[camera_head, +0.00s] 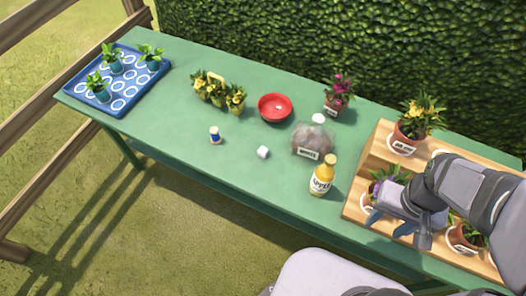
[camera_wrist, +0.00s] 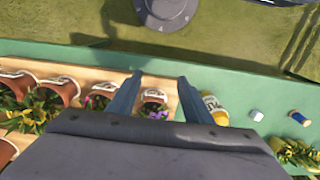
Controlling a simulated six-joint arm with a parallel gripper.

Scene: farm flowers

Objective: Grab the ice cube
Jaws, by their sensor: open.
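The ice cube is a small white block (camera_head: 263,152) on the green table, near its middle, left of the yellow bottle in the head view. It also shows in the wrist view (camera_wrist: 257,115) at the right, apart from my fingers. My gripper (camera_head: 388,226) is open and empty over the front of the wooden plant stand, at the right end of the table. In the wrist view my gripper (camera_wrist: 160,92) has its two fingers spread, with a small potted purple flower (camera_wrist: 155,104) visible between them. My gripper is well to the right of the ice cube in the head view.
The wooden stand (camera_head: 372,158) holds several potted flowers.

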